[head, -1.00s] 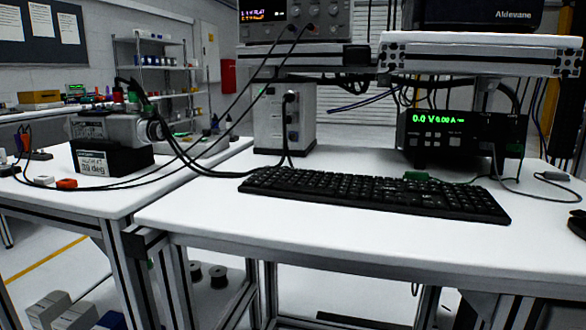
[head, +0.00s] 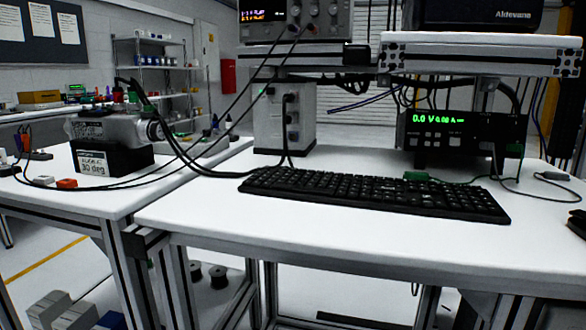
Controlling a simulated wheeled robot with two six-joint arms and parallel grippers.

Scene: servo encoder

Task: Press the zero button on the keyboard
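A black keyboard (head: 375,193) lies flat on the white table (head: 300,233), set at a slight angle with its right end closer to me. Its keys are too small to read, so I cannot tell the zero button apart from the others. Neither of my grippers shows in the head view.
A black power supply with a green display (head: 462,135) stands behind the keyboard. A small green connector (head: 416,176) and cables lie near its back edge. A servo unit (head: 110,142) stands on the left table. The table front is clear.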

